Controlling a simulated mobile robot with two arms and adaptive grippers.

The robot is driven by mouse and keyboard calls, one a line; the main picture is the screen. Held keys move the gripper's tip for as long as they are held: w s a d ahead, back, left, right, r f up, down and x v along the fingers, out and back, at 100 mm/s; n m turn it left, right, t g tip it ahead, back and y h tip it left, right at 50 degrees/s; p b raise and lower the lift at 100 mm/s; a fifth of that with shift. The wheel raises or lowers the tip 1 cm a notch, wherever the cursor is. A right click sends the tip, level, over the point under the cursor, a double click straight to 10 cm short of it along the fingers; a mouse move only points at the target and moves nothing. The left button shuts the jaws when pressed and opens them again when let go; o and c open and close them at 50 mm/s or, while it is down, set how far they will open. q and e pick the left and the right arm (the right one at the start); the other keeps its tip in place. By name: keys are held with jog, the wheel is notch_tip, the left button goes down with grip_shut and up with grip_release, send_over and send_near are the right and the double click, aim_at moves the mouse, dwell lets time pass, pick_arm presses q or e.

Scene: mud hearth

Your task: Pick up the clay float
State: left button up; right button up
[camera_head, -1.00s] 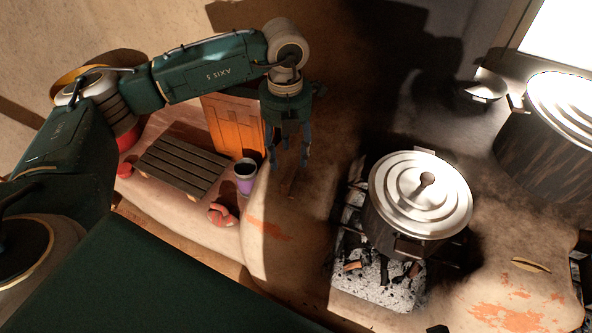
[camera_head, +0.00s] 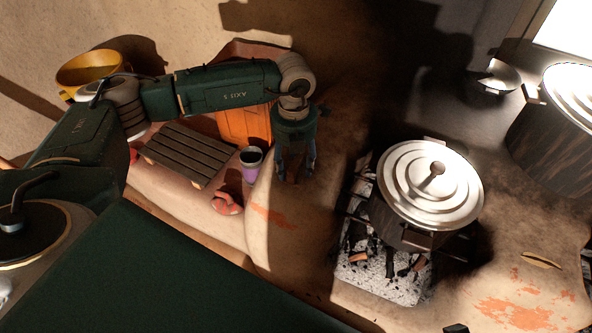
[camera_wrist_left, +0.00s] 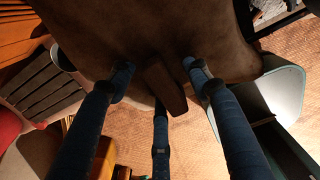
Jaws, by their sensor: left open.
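A brown block-like piece, which I take to be the clay float (camera_wrist_left: 165,88), lies on the brown mud ledge in the left wrist view. It sits between my left gripper's spread blue fingers, apart from them as far as I can see. In the head view it is largely hidden behind the fingers and in shadow. My left gripper (camera_head: 296,178) is open, points down and is low over the ledge; its fingers also show in the left wrist view (camera_wrist_left: 160,95). My right gripper is not in view.
A lidded pot (camera_head: 430,187) stands on the fire grate to the right. A purple cup (camera_head: 250,166), a red ring-like piece (camera_head: 226,204), a slatted wooden rack (camera_head: 187,154) and an orange box (camera_head: 243,126) are to the left. A pale bin (camera_wrist_left: 283,88) shows in the left wrist view.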

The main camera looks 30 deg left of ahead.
aim_at(294, 159)
pick_arm(q)
jog(key=shift+c, duration=0.3)
grip_shut()
jog(key=shift+r, duration=0.2)
